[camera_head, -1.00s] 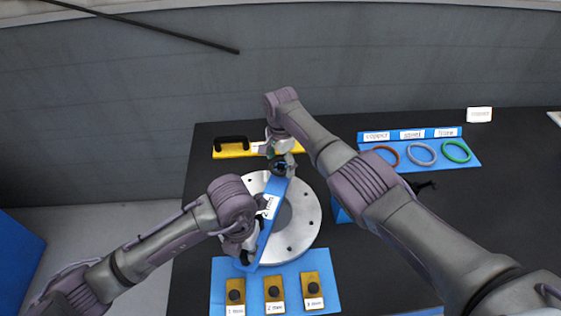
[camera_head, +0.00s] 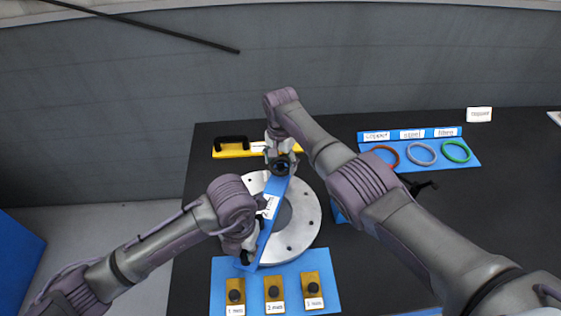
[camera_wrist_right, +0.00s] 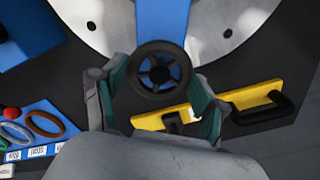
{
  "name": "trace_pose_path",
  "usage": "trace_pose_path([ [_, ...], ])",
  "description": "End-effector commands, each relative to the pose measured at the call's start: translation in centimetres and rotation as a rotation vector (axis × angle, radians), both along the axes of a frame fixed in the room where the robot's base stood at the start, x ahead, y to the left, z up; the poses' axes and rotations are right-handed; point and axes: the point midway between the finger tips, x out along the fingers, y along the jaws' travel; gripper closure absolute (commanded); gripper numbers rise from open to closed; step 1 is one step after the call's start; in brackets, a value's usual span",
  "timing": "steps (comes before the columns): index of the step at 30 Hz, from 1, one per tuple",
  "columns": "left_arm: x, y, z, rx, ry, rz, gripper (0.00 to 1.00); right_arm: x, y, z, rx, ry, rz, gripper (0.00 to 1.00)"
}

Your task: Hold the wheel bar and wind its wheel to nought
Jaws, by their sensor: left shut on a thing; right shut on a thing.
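The wheel bar (camera_head: 265,232) is a long blue bar with a white label reading what looks like "2 mm". It lies slantwise across the round grey flange (camera_head: 304,222). My left gripper (camera_head: 247,249) is shut on the bar near its lower end. A black wheel (camera_head: 281,167) with spokes sits at the bar's upper end. My right gripper (camera_head: 281,160) is shut on this wheel. In the right wrist view the wheel (camera_wrist_right: 158,70) is between the two green-lined fingers. I cannot read any mark on the wheel.
A blue plate (camera_head: 257,307) with several yellow labelled blocks lies below the flange. A yellow bar (camera_head: 231,154) with a black handle lies behind. A blue ring holder (camera_head: 462,163) with red, grey and green rings stands to the right. The dark table's right side is mostly clear.

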Motion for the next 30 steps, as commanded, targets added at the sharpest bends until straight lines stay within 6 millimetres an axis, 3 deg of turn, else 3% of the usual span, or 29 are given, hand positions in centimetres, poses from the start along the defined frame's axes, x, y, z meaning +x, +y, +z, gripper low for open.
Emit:
trace_pose_path([
  [30,-0.06,0.03,-0.02,0.001,0.002,-0.001,1.0,0.03,-0.12,0.01,0.0,-0.002,0.967,0.63],
])
